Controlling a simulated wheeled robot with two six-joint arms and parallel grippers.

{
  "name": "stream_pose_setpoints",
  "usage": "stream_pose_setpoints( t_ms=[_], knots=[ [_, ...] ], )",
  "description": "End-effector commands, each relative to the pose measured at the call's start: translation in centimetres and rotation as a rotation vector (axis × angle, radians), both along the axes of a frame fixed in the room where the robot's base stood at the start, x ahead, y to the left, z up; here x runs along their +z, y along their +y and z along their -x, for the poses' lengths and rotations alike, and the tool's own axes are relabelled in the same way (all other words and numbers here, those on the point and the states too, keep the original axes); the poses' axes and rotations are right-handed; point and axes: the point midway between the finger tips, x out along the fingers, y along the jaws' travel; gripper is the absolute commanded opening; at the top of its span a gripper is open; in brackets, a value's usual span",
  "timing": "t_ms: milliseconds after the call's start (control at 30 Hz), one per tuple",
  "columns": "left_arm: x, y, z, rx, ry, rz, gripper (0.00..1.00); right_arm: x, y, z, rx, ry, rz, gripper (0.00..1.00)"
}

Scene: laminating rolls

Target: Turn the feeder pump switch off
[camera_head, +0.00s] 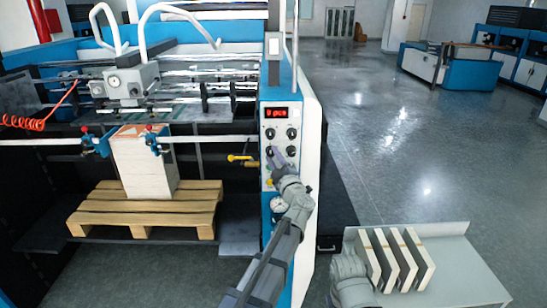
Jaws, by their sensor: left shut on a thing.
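The control panel (281,117) is on the blue and white machine post, with a red lit display (277,112) and several black rotary knobs below it. The upper left knob (269,133), upper right knob (292,133) and lower right knob (291,151) show clear of my fingers. My left gripper (273,155) reaches up to the panel and is shut at the lower left knob, whose face it mostly hides. The labels are too small to read, so I cannot tell which knob is the feeder pump switch. My right arm shows at the lower edge; its gripper fingers are not visible.
A yellow-handled valve (240,158) and a gauge (278,204) are close to my left arm. A paper stack (146,175) stands on a wooden pallet (150,207) at left. A grey side table (460,268) holds several upright boards (398,258). Open floor lies right.

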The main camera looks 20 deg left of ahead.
Motion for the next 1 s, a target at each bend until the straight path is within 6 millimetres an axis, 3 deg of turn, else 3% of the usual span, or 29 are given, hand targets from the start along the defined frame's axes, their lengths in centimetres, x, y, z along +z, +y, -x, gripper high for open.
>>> stream_pose_setpoints(
  t_ms=[300, 333, 567, 833, 1000],
  knots=[
    [0.0, 0.0, 0.0, 0.001, 0.000, 0.000, 0.00, 0.0, 0.0, 0.0, 0.000, 0.000, 0.000, 0.00],
    [0.0, 0.0, 0.0, 0.001, 0.000, -0.001, 0.39, 0.0, 0.0, 0.0, 0.000, 0.000, 0.000, 0.00],
    [0.0, 0.0, 0.0, 0.001, 0.000, 0.000, 0.65, 0.0, 0.0, 0.0, 0.000, 0.000, 0.000, 0.00],
    [-0.1, -0.1, 0.2, 0.000, 0.000, 0.000, 0.66, -0.1, 0.0, 0.0, 0.000, 0.000, 0.000, 0.00],
    [-0.6, -1.2, 1.9, -0.001, 0.000, 0.000, 0.66, -0.6, 0.0, 0.0, 0.000, 0.000, 0.000, 0.00]
  ],
)
